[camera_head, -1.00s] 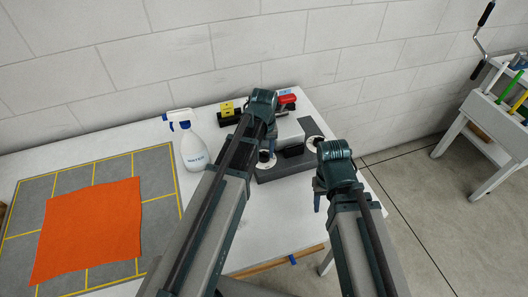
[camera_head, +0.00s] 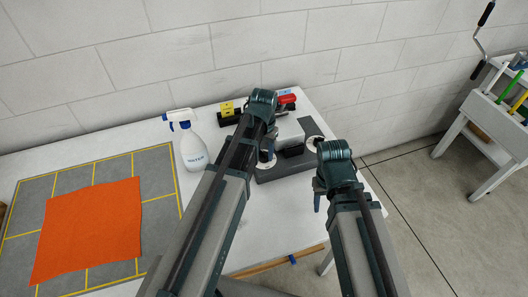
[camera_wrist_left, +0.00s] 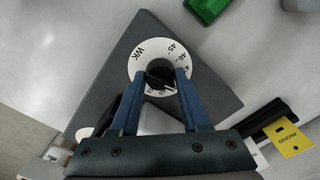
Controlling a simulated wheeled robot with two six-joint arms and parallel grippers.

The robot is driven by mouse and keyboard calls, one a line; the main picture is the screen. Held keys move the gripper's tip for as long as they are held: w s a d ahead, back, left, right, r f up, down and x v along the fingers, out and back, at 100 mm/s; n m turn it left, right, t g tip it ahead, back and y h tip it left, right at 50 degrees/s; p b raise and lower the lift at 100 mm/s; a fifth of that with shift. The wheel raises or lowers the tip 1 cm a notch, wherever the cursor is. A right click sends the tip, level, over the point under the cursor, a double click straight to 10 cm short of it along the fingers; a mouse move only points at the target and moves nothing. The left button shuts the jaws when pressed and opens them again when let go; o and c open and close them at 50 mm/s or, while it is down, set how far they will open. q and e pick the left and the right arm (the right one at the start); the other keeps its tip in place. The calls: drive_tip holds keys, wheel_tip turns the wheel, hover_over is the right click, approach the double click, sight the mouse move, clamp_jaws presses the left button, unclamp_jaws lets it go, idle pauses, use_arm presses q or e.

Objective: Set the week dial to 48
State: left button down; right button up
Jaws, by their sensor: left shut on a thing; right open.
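The week dial (camera_wrist_left: 146,50) is a white disc marked WK, with 45 and 46 readable, on a dark grey wedge-shaped box (camera_wrist_left: 115,60). My left gripper (camera_wrist_left: 163,78) has its blue fingers shut on the dial's black knob (camera_wrist_left: 158,80). The fingers and knob hide part of the scale, so the set number cannot be read. In the head view the box (camera_head: 268,175) stands on the table, and my left arm mostly covers the week dial. My right gripper (camera_head: 317,196) is open and empty, right of the box.
A spray bottle (camera_head: 193,150) stands left of my left arm. An orange cloth (camera_head: 88,230) lies on a grey mat (camera_head: 160,180). A yellow-and-black item (camera_head: 228,112) and a red item (camera_head: 287,99) sit behind the box. The table's front middle is clear.

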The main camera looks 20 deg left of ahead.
sight(264, 153)
idle(0.4)
use_arm(q)
drive_tip(key=shift+c, duration=1.9)
unclamp_jaws()
drive_tip(key=shift+r, duration=0.1)
use_arm(e)
drive_tip(key=shift+r, duration=0.15)
use_arm(q)
wheel_tip(264, 153, up, 14)
drive_tip(key=p, duration=1.3)
drive_tip(key=shift+f+p, duration=0.2)
drive_tip(key=shift+p, duration=0.2)
use_arm(e)
wheel_tip(264, 153, up, 14)
drive_tip(key=shift+f, duration=0.25)
use_arm(q)
drive_tip(key=s+d+f+b, duration=0.4)
drive_tip(key=s+d, duration=0.1)
drive_tip(key=s, duration=0.2)
drive_tip(key=s+d+f+m+y+b, duration=0.1)
drive_tip(key=s+d+f+b, duration=0.3)
drive_tip(key=s, duration=0.3)
drive_tip(key=shift+s+d+f+m+b, duration=0.3)
drive_tip(key=shift+s+d+b, duration=0.05)
drive_tip(key=shift+d, duration=0.35)
use_arm(e)
wheel_tip(264, 153, down, 9)
drive_tip(key=shift+r, duration=0.15)
